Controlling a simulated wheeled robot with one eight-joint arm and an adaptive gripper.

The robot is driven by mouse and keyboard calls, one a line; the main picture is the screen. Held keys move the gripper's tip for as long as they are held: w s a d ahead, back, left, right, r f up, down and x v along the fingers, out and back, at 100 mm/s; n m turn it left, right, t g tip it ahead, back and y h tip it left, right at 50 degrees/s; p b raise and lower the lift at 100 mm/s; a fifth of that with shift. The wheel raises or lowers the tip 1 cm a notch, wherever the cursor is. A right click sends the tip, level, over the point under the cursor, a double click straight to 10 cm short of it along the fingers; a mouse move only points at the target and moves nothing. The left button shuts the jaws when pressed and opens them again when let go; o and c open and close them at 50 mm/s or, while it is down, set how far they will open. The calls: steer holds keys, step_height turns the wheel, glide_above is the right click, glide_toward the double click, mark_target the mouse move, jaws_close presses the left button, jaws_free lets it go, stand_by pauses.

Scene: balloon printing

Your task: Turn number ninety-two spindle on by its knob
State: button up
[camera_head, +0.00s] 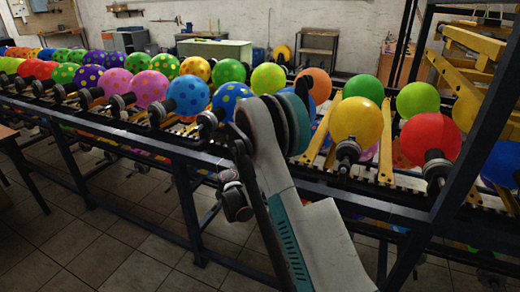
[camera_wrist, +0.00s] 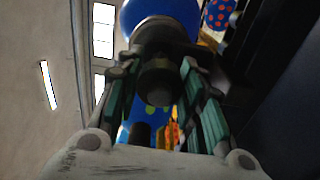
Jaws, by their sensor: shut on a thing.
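In the wrist view, a dark round spindle knob (camera_wrist: 158,82) sits between the two fingers of my gripper (camera_wrist: 158,72). The fingers are closed against its sides. A dark spindle body (camera_wrist: 165,35) and a blue balloon (camera_wrist: 158,12) are just beyond it. No number can be read on the spindle. In the head view, my arm covers the middle of the balloon line, and I cannot make out the gripper or the held knob there.
The rack (camera_head: 110,128) carries rows of coloured balloons, each on a dark spindle. A yellow balloon (camera_head: 356,121) and a red balloon (camera_head: 430,139) stand right of my arm. A dark frame post (camera_head: 470,130) rises at the right. Tiled floor (camera_head: 120,230) lies in front.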

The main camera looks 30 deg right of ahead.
steer(key=shift+m, duration=0.8)
steer(key=o, duration=1.1)
steer(key=v, duration=1.2)
